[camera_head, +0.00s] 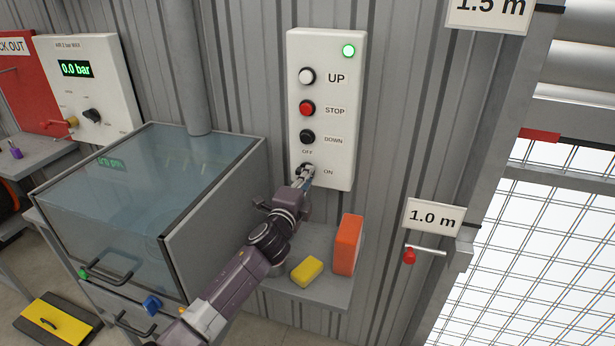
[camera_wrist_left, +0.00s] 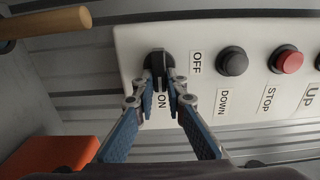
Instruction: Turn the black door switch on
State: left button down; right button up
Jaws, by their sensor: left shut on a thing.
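The black door switch (camera_head: 303,170) is a rotary knob at the bottom of the white control panel (camera_head: 342,120), between the labels OFF and ON. In the left wrist view the switch (camera_wrist_left: 158,60) sits between my fingertips. My left gripper (camera_head: 306,176) reaches the panel from below and is shut on the switch; its blue-backed fingers (camera_wrist_left: 160,90) also show in the left wrist view. The fingers partly hide the knob, so its exact setting is hard to tell. A green lamp (camera_head: 348,51) is lit at the panel's top right. My right gripper is not in view.
Above the switch are the DOWN (camera_head: 307,137), STOP (camera_head: 307,108) and UP (camera_head: 307,76) buttons. Below, a shelf (camera_head: 325,291) holds a yellow block (camera_head: 307,271) and an orange box (camera_head: 347,245). A glass-topped cabinet (camera_head: 215,215) stands left of my arm.

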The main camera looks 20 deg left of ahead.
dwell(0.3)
pick_arm(q)
jog(key=c, duration=2)
grip_release()
jog(key=shift+o, duration=0.2)
jog(key=s, duration=1.2)
jog(key=shift+a, duration=0.2)
